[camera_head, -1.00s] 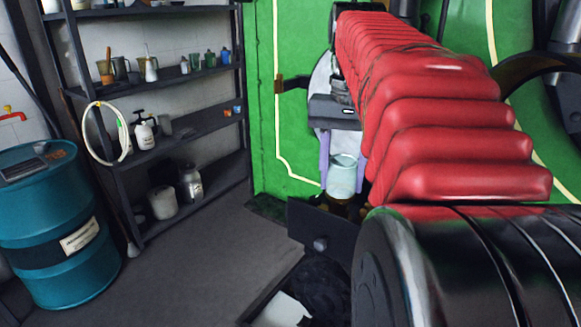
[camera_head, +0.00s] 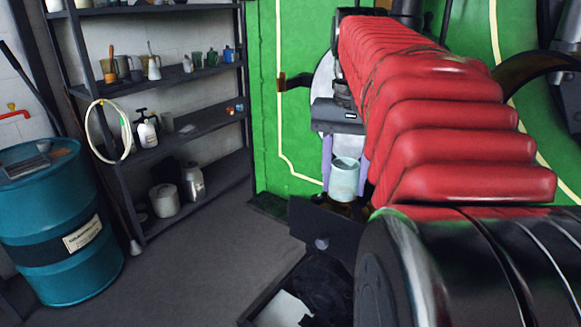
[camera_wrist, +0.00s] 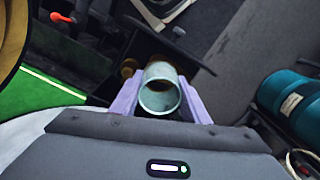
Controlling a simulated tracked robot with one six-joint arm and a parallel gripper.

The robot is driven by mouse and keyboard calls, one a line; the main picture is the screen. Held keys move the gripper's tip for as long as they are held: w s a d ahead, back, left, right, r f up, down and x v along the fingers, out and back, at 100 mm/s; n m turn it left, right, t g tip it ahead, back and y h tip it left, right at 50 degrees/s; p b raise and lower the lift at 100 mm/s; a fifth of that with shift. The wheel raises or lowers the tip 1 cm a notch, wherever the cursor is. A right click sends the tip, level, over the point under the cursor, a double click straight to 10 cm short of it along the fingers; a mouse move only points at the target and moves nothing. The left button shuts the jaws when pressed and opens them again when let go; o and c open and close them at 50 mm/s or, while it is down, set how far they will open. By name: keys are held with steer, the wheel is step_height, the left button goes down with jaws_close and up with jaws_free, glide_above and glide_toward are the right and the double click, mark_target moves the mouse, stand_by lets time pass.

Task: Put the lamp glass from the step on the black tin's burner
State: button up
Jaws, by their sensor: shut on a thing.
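The lamp glass (camera_head: 344,179) is a pale blue, open-ended cylinder. My gripper (camera_head: 345,168) is shut on it, with one lilac finger on each side. In the wrist view, the glass (camera_wrist: 160,97) sits between the fingers of my gripper (camera_wrist: 158,88), its round open end facing the camera. Brass-coloured parts (camera_wrist: 130,68) show just beyond the glass in the wrist view. Dark and brassy shapes also lie right below the glass in the head view. I cannot tell whether the glass touches them. The black tin and its burner cannot be made out clearly.
A dark panel with a round knob (camera_head: 322,243) stands just below and left of the glass. A green wall (camera_head: 290,130) is behind. A shelf rack (camera_head: 190,125) with jars and a blue drum (camera_head: 60,225) stand left. The grey floor between is clear.

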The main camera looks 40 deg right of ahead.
mark_target(347, 159)
steer(key=shift+f, duration=2.15)
stand_by(1.5)
steer(key=o, duration=1.1)
steer(key=shift+o, duration=0.2)
steer(key=shift+r, duration=0.1)
step_height(347, 159, up, 7)
steer(key=shift+w+f, duration=0.15)
steer(key=shift+r, duration=0.6)
stand_by(0.4)
